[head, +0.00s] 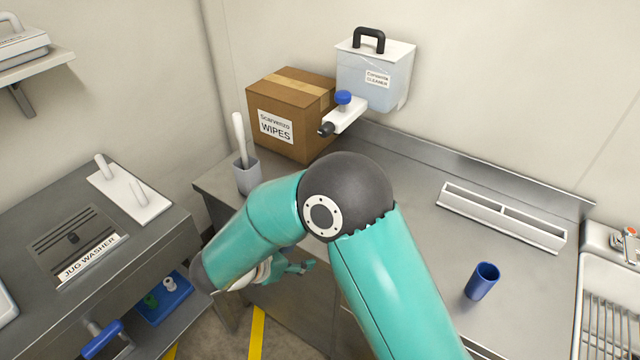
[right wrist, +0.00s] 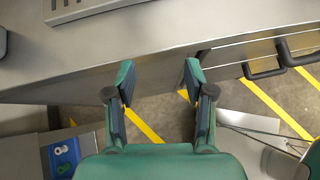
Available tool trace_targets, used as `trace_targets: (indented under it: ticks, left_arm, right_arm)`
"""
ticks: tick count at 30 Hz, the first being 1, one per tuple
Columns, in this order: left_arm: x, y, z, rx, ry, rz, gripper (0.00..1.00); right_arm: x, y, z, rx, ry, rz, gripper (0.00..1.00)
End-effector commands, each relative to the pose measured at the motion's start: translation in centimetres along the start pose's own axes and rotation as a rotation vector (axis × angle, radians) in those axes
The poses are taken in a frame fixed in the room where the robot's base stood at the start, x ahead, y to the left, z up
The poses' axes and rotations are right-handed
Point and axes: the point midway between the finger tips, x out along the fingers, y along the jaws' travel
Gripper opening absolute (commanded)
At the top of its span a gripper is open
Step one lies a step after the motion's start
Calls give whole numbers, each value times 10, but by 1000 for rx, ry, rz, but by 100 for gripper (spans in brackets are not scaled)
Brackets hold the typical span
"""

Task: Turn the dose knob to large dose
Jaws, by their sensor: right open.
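The dispenser (head: 376,75), a clear-white box labelled cleaner with a black top handle, is on the back wall above the counter. A white arm (head: 346,118) at its lower front carries a blue round cap (head: 343,97) and a dark knob-like end (head: 326,128). I cannot tell which of these is the dose knob, nor read any dose marking. My right gripper (head: 296,268) is low in front of the counter, well below the dispenser and partly hidden by my arm. In the right wrist view it is open and empty (right wrist: 159,76) by the counter's front edge. My left gripper is not in view.
A cardboard wipes box (head: 290,110) stands left of the dispenser, beside a grey holder (head: 247,177). A jug washer (head: 75,240) is at left.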

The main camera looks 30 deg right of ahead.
Motion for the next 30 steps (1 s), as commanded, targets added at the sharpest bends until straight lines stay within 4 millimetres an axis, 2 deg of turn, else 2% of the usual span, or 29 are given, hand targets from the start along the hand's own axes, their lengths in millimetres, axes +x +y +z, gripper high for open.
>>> trace_targets:
  ticks: [1,3,6,9,12,15,20,30]
  left_arm:
    - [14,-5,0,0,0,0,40]
    - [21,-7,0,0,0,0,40]
    - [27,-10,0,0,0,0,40]
    - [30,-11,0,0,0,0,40]
    - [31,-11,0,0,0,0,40]
    - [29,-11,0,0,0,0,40]
    - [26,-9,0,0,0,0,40]
    - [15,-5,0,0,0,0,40]
  right_arm:
    - [-17,22,25,-5,-134,75,54]
    - [-47,41,63,3,-308,144,54]
    - [-88,53,104,42,-494,200,54]
    - [-116,55,129,81,-608,224,54]
    - [-128,54,142,102,-661,232,54]
    - [-126,55,150,107,-673,231,54]
    - [-109,59,164,106,-672,228,54]
    - [-53,72,209,106,-670,226,54]
